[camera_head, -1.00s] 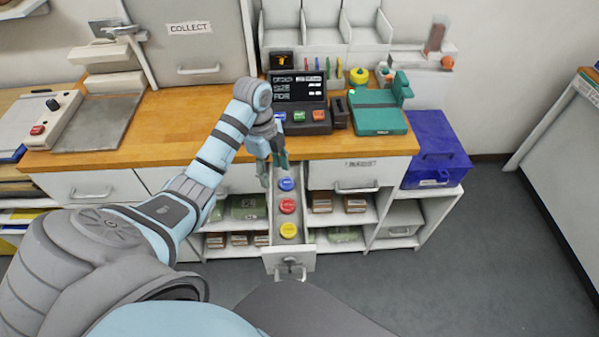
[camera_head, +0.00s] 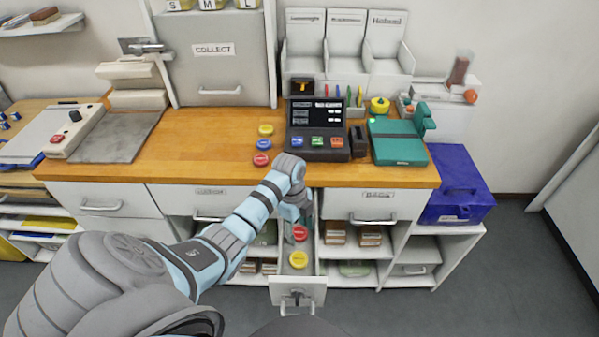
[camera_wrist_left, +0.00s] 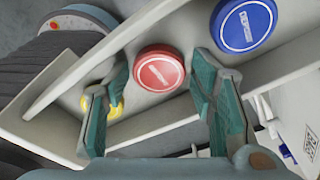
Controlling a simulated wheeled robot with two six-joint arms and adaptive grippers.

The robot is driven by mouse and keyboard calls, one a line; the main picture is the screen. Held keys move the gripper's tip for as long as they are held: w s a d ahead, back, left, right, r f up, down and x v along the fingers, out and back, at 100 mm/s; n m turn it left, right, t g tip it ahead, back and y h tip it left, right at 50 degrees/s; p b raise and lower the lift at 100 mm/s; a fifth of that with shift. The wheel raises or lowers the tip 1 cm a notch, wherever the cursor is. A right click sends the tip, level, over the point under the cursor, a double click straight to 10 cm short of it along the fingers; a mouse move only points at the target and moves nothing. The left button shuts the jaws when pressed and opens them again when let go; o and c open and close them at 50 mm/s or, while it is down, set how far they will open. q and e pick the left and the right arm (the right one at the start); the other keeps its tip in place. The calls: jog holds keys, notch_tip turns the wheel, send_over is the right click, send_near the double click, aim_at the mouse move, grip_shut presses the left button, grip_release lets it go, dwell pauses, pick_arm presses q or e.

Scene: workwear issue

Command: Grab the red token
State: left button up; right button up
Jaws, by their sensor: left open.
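A red token (camera_head: 300,233) lies in the narrow open drawer (camera_head: 298,283), in front of a yellow token (camera_head: 299,259) as seen from the counter side. My left gripper (camera_head: 303,220) is open and points down into the drawer at the red token. In the left wrist view the red token (camera_wrist_left: 160,68) shows between the spread fingers (camera_wrist_left: 160,88), with gaps on both sides. A blue token (camera_wrist_left: 244,25) lies beyond the right finger. The yellow token (camera_wrist_left: 115,106) is partly hidden by the left finger. The blue one is hidden in the head view.
On the wooden counter (camera_head: 200,140) lie another red token (camera_head: 260,160), another blue token (camera_head: 263,144) and another yellow token (camera_head: 265,130). A dark terminal (camera_head: 318,130) and a teal device (camera_head: 398,142) stand behind the drawer. The drawer walls are close around the fingers.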

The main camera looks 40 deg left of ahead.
pick_arm(q)
jog(key=shift+s+r, duration=0.1)
jog(key=shift+r, duration=0.05)
jog(key=c, duration=0.8)
